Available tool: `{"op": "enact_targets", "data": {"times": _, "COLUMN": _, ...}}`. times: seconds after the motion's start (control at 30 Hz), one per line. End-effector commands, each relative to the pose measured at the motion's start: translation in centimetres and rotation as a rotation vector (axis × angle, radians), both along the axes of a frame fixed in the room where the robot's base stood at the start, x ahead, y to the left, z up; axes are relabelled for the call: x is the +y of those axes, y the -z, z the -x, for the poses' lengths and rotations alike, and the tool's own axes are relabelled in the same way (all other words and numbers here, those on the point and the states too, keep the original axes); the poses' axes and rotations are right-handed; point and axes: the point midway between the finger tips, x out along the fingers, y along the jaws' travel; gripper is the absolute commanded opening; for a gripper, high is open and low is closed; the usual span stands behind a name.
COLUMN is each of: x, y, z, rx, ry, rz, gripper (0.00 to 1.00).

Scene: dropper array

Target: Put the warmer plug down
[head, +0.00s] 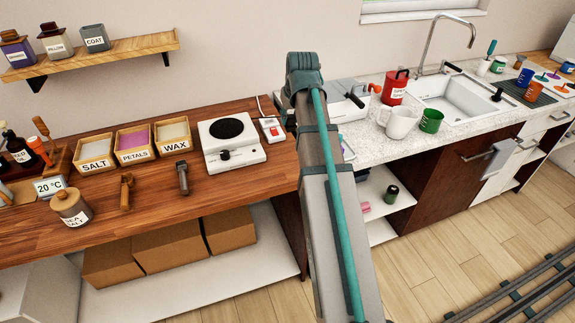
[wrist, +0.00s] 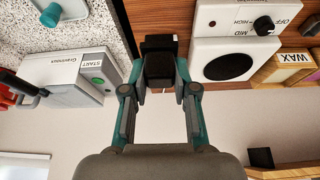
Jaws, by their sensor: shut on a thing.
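My gripper (wrist: 158,80) shows in the wrist view, its two teal-and-grey fingers shut on a dark block-shaped piece that I take to be the warmer plug (wrist: 158,68). A second dark shape touches or overlaps its far end; I cannot tell whether it is part of the plug. In the head view my arm hides the gripper and the plug. The white warmer (head: 233,142), with a round dark plate and a front knob, sits on the wooden counter; it also shows in the wrist view (wrist: 208,44), beside the gripper.
A small white device with a red part (head: 271,129) and a cord lies right of the warmer. Salt (head: 95,155), petals (head: 138,143) and wax (head: 174,136) boxes stand to its left. A grey machine (wrist: 65,80) labelled START stands across the gripper from the warmer.

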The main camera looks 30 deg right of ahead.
Motion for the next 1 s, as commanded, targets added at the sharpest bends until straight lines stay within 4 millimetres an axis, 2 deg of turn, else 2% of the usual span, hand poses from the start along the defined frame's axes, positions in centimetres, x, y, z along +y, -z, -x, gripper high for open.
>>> {"op": "enact_targets", "data": {"times": 0.03, "x": 1.0, "y": 0.7, "z": 3.2, "rx": -0.002, "ry": -0.002, "rz": 0.001, "gripper": 0.00}}
{"op": "enact_targets", "data": {"times": 0.2, "x": 2.9, "y": 1.4, "z": 8.7, "rx": 0.000, "ry": -0.013, "rz": 0.000, "gripper": 0.00}}
{"op": "enact_targets", "data": {"times": 0.3, "x": 3.6, "y": 1.8, "z": 10.3, "rx": 0.000, "ry": -0.020, "rz": 0.001, "gripper": 0.00}}
{"op": "enact_targets", "data": {"times": 0.4, "x": 3.9, "y": 2.2, "z": 11.0, "rx": 0.001, "ry": -0.027, "rz": 0.000, "gripper": 0.00}}
{"op": "enact_targets", "data": {"times": 0.57, "x": 3.7, "y": 2.7, "z": 10.1, "rx": 0.003, "ry": -0.035, "rz": 0.000, "gripper": 0.00}}
{"op": "enact_targets", "data": {"times": 0.83, "x": 2.0, "y": 4.7, "z": 4.9, "rx": 0.005, "ry": -0.037, "rz": -0.001, "gripper": 0.00}}
{"op": "enact_targets", "data": {"times": 1.0, "x": 1.1, "y": 6.7, "z": 1.9, "rx": 0.004, "ry": -0.037, "rz": -0.001, "gripper": 0.00}}
